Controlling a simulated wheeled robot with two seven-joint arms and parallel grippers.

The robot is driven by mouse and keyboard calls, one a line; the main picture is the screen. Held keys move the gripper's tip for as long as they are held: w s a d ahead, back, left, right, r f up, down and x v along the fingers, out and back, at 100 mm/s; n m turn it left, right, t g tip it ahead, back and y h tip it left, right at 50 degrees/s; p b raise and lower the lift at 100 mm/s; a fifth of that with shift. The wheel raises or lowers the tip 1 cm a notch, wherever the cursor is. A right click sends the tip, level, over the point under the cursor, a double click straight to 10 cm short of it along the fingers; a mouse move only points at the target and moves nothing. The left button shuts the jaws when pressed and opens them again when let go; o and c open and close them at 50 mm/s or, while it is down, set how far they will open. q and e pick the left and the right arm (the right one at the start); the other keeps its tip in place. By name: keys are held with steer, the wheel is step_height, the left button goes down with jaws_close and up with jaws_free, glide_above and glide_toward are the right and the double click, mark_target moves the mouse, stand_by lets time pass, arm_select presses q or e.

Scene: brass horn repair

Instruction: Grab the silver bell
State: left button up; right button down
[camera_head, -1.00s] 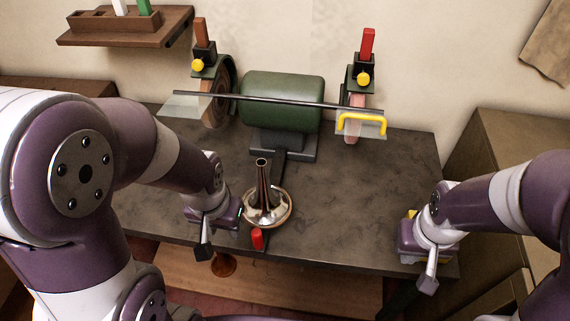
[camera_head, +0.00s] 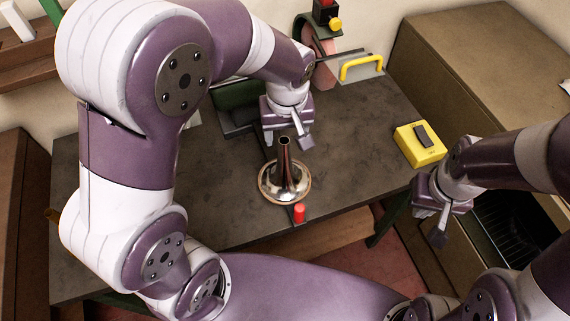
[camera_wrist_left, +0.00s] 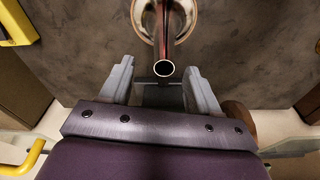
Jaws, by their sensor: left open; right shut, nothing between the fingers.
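The silver bell (camera_head: 285,190) stands upright on the dark workbench, flared rim down and narrow tube up. My left gripper (camera_head: 287,139) is open at the far side of the bell, close to the top of its tube. In the left wrist view, the bell's round tube end (camera_wrist_left: 164,68) appears between the tips of the two open fingers (camera_wrist_left: 160,82), with clear gaps on both sides. The rim shows beyond it at the top edge, partly cut off. My right gripper (camera_head: 438,236) is shut and empty, off the bench's right side and far from the bell.
A red-tipped piece (camera_head: 299,213) stands at the bench's front edge, close to the bell. A yellow switch box (camera_head: 420,145) lies at the bench's right edge. The bench (camera_head: 365,150) right of the bell is clear.

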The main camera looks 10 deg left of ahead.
mark_target(283, 141)
arm_select(q)
steer(key=f, duration=0.2)
steer(key=f+p, duration=0.1)
steer(key=f, duration=0.1)
steer(key=shift+s+a, duration=0.2)
steer(key=shift+s, duration=0.05)
steer(key=shift+w+d+f, duration=0.1)
steer(key=shift+w+f, duration=0.05)
steer(key=shift+f, duration=0.15)
jaws_close()
steer(key=shift+r, duration=0.15)
